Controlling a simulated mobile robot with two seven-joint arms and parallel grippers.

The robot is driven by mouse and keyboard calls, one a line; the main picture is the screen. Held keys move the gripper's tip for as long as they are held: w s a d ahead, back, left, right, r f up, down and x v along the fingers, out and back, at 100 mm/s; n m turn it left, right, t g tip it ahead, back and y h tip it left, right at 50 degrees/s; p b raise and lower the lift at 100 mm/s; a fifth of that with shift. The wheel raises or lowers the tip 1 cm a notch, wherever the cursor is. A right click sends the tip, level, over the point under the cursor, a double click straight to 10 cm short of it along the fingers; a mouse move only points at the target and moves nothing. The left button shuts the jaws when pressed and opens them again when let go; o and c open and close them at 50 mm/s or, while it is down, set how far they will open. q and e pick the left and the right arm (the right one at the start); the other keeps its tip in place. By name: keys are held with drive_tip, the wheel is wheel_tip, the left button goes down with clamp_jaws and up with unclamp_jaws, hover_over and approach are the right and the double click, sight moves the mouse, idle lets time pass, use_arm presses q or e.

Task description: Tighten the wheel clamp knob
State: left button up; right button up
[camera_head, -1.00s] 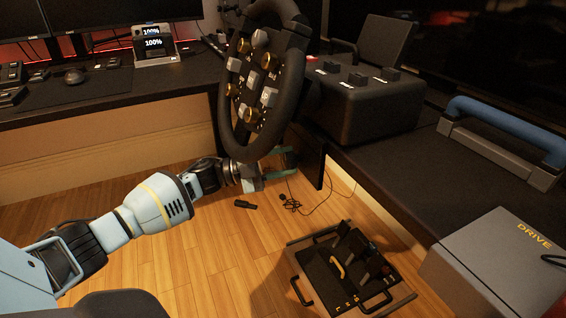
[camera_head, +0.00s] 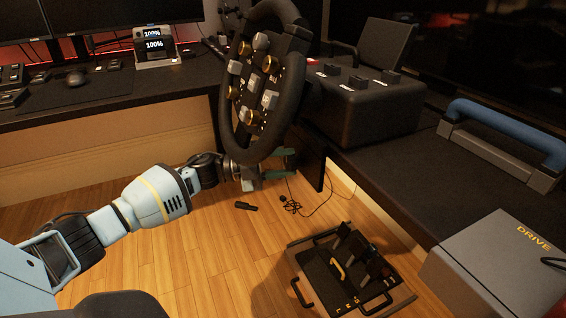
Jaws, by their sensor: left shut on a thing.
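The black racing wheel (camera_head: 231,112) with grey and gold buttons is mounted on a dark wheel base (camera_head: 362,112) at the desk's edge. My left gripper (camera_head: 281,164) is below and behind the wheel's lower rim, at the underside of the desk by the wheel base. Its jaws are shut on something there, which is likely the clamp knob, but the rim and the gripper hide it. Green finger parts show just right of the rim. My right gripper is not in view.
A pedal set (camera_head: 350,270) stands on the wooden floor below, with a loose cable (camera_head: 295,207) nearby. A grey DRIVE box (camera_head: 500,265) and a blue-handled object (camera_head: 505,135) sit at right. The desk (camera_head: 400,165) edge and wheel rim closely bound my left gripper.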

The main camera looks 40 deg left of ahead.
use_arm(q)
drive_tip(key=o, duration=1)
drive_tip(key=shift+c, duration=0.2)
drive_tip(key=shift+s+a, duration=0.3)
drive_tip(key=shift+s, duration=0.05)
drive_tip(key=p+v, duration=0.1)
drive_tip(key=v, duration=0.6)
drive_tip(key=shift+f, duration=0.1)
drive_tip(key=shift+d, duration=0.1)
